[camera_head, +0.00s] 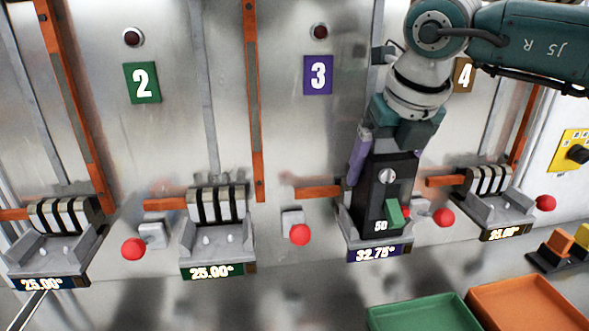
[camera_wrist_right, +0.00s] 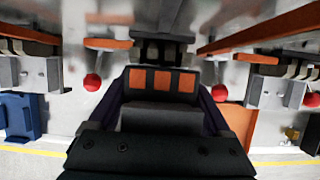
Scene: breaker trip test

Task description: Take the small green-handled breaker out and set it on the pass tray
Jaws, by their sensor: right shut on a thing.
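The small black breaker (camera_head: 384,186) has a green handle (camera_head: 394,213), a round grey dial and the number 50. It stands roughly upright in front of the bay under the purple 3 plate, over that bay's grey cradle (camera_head: 350,232). My right gripper (camera_head: 388,156) is shut on it from above, with purple fingers at its two sides. In the right wrist view the breaker (camera_wrist_right: 155,117) shows orange squares on its near face. The breaker hides the bay's clips in the head view, so I cannot tell whether it is seated. My left gripper is not in view.
A green tray (camera_head: 378,322) and an orange tray (camera_head: 486,295) lie at the bottom right. Bays with striped clips and red knobs (camera_head: 300,235) flank bay 3. Orange bars (camera_head: 318,192) stick out near the clips. A yellow panel (camera_head: 572,140) is at the right.

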